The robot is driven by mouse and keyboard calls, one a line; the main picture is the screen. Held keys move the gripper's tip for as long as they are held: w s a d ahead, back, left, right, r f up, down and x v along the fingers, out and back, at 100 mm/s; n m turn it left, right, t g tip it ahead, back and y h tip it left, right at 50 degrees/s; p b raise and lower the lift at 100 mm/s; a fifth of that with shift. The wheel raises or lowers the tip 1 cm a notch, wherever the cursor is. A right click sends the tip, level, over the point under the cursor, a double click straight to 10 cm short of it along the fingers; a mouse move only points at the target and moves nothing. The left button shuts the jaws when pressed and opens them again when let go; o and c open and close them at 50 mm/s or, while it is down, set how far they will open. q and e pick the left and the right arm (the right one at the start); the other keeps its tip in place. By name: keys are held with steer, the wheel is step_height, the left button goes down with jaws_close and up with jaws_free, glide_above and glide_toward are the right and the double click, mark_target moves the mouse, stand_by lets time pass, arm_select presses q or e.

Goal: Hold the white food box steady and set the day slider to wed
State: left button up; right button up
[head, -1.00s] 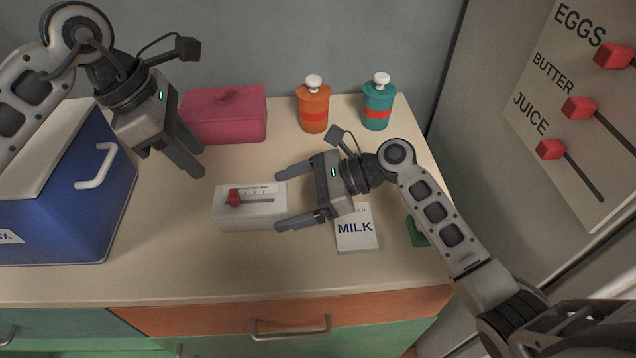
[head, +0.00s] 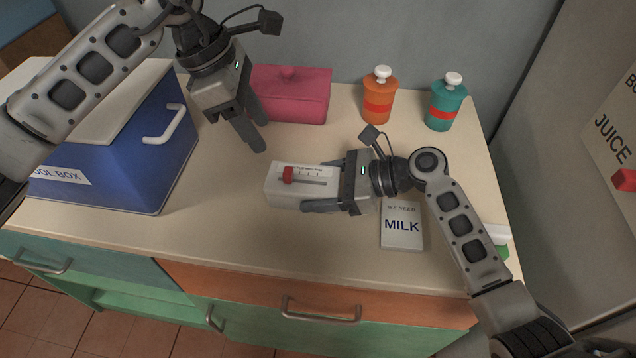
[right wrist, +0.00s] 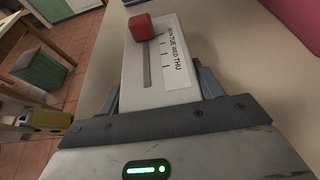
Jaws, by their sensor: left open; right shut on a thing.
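The white food box (head: 285,197) lies on the counter in the middle of the head view. Its red slider knob (head: 288,174) sits at the left end of the slot; in the right wrist view the knob (right wrist: 141,27) is at the far end, by the MON end of the day labels (right wrist: 175,50). My right gripper (head: 318,185) is shut on the white food box from the right, one finger along each long side. My left gripper (head: 262,136) is open and empty, above and behind the box, apart from the knob.
A blue tool box (head: 130,165) stands at the left and a crimson box (head: 300,100) behind. Orange (head: 378,100) and teal (head: 445,105) bottles stand at the back right. A MILK card (head: 402,238) lies beside my right gripper. The counter in front of the food box is clear.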

mark_target(287, 170)
arm_select(q)
steer(key=d+f, duration=0.1)
steer(key=f, duration=0.2)
steer(key=d+f+m, duration=0.1)
steer(key=f, duration=0.2)
steer(key=d+f+m, duration=0.1)
steer(key=f, duration=0.2)
steer(key=shift+d+f+g, duration=0.2)
steer(key=shift+d+g, duration=0.05)
steer(key=shift+g, duration=0.15)
steer(key=shift+c, duration=0.3)
steer(key=shift+h, duration=0.3)
jaws_close()
